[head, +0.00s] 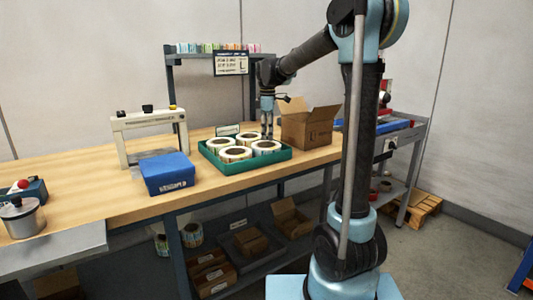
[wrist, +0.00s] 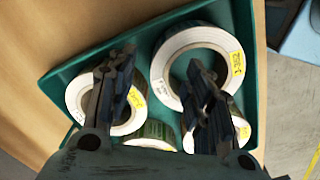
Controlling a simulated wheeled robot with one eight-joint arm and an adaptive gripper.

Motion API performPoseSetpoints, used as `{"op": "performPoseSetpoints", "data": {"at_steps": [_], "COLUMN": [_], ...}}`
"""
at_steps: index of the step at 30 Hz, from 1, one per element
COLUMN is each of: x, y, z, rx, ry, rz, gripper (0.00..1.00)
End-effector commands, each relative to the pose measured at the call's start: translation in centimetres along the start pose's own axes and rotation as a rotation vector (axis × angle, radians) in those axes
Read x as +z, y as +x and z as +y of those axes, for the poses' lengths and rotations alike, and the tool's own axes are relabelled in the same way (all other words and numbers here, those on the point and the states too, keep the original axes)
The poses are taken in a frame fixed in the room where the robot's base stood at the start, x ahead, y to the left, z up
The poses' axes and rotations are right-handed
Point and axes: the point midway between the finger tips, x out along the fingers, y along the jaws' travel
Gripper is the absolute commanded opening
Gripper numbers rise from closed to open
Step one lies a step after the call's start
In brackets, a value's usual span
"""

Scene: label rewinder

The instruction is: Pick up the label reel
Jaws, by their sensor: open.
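Several white label reels (head: 235,152) with dark cores lie flat in a green tray (head: 255,164) on the wooden bench. In the wrist view a large reel (wrist: 169,52) with a yellow sticker is at upper right in the tray (wrist: 55,88), another reel (wrist: 74,98) is at left, and others show partly at the bottom. My gripper (head: 267,134) points down over the back right of the tray. In the wrist view my gripper (wrist: 160,68) is open and empty, its fingers apart over the left and right reels, hiding parts of them. I cannot tell whether the fingers touch a reel.
An open cardboard box (head: 307,127) stands right of the tray. A blue box (head: 167,174) is at its left, with a beige frame-shaped device (head: 148,121) behind. A shelf with a sign (head: 231,63) rises at the back.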

Motion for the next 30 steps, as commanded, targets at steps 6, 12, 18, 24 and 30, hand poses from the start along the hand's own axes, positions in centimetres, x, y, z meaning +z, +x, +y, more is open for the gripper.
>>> {"op": "performPoseSetpoints", "data": {"at_steps": [6,12,18,24,30], "x": [-0.1,-0.2,-0.2,-0.2,-0.2], "y": [1.9,4.4,5.3,5.2,5.2], "z": [-0.3,-0.4,-0.4,-0.4,-0.4], "rx": [0.000,0.000,0.000,0.000,0.000], "ry": [0.000,0.000,0.000,0.000,0.000], "rz": [0.000,0.000,0.000,0.000,0.000], "gripper": [0.47,0.47,0.47,0.40,0.00]}}
